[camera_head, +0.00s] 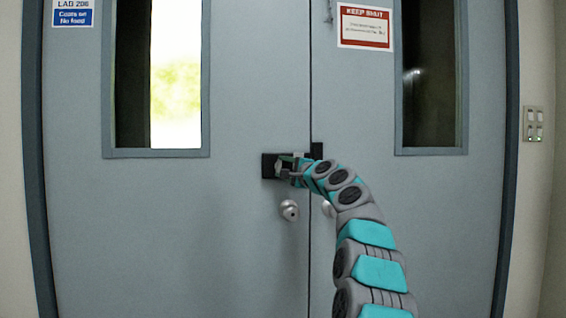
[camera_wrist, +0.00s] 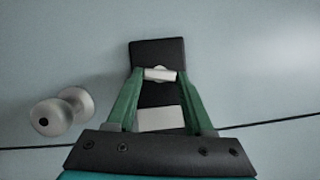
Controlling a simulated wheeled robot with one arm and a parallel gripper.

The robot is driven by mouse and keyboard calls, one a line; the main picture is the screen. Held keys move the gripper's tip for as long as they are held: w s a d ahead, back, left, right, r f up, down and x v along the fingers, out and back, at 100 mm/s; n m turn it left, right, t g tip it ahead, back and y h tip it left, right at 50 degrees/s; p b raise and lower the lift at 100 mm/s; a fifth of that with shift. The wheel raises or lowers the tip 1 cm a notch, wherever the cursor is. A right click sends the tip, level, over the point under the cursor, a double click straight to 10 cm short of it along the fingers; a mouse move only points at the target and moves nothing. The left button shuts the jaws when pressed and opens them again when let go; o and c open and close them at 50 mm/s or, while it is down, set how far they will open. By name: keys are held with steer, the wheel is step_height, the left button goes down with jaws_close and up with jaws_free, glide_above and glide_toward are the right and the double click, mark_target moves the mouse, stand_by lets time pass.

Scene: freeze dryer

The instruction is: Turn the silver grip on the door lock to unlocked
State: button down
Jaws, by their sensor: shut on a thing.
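The door lock is a black plate (camera_head: 266,165) on the left grey door leaf, close to the gap between the leaves. It also shows in the wrist view (camera_wrist: 157,53). The silver grip (camera_wrist: 160,74) sits on that plate and lies crosswise between my fingertips. My gripper (camera_head: 286,166) reaches the lock from the right in the head view and partly covers it. In the wrist view its green fingers (camera_wrist: 160,77) are shut on the silver grip, one at each end. The grip's turned position relative to locked or unlocked cannot be told.
A round silver knob (camera_head: 289,210) is below the lock on the left leaf; it also shows in the wrist view (camera_wrist: 62,111). Another knob (camera_head: 328,209) on the right leaf is partly behind my arm. A black piece (camera_head: 317,150) is beside the gap. Both leaves appear closed.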

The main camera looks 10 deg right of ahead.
steer(key=shift+r+n+g+p, duration=0.1)
steer(key=shift+n+g+p, duration=0.3)
steer(key=shift+n+p, duration=0.45)
steer(key=shift+n, duration=0.35)
steer(key=shift+a, duration=0.1)
steer(key=shift+c, duration=1.4)
jaws_free()
steer(key=shift+s, duration=0.15)
steer(key=b+v, duration=0.2)
steer(key=v, duration=0.5)
steer(key=shift+s, duration=0.25)
